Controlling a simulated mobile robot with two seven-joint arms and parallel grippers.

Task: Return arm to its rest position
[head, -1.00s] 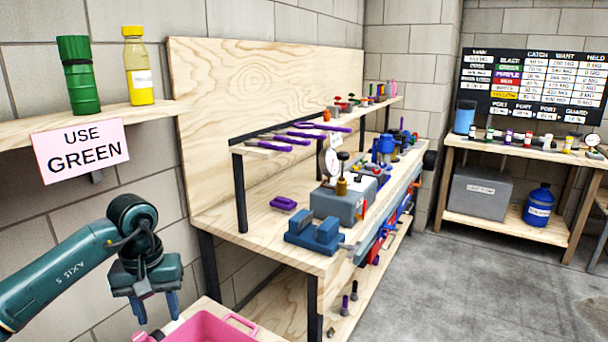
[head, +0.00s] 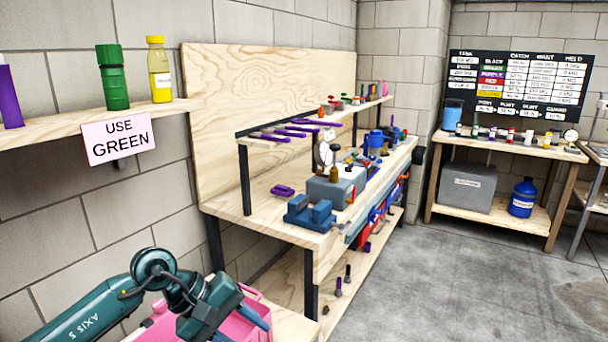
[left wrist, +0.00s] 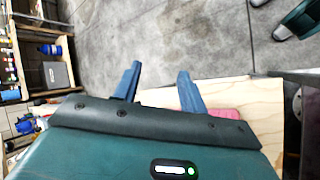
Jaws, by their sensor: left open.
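My left arm comes in from the lower left of the head view. Its left gripper (head: 243,322) points down and to the right, in front of the pink bin (head: 250,330), which it partly hides. In the left wrist view the two blue fingers of the gripper (left wrist: 158,75) stand apart with nothing between them. Beyond them are a pale wooden top and a bit of pink.
A shelf with a purple, a green (head: 113,78) and a yellow bottle (head: 159,70) is on the left wall above a "USE GREEN" sign (head: 118,136). A wooden workbench (head: 275,225) with a blue vise and tools stands beyond the arm. Open concrete floor (head: 440,290) lies right.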

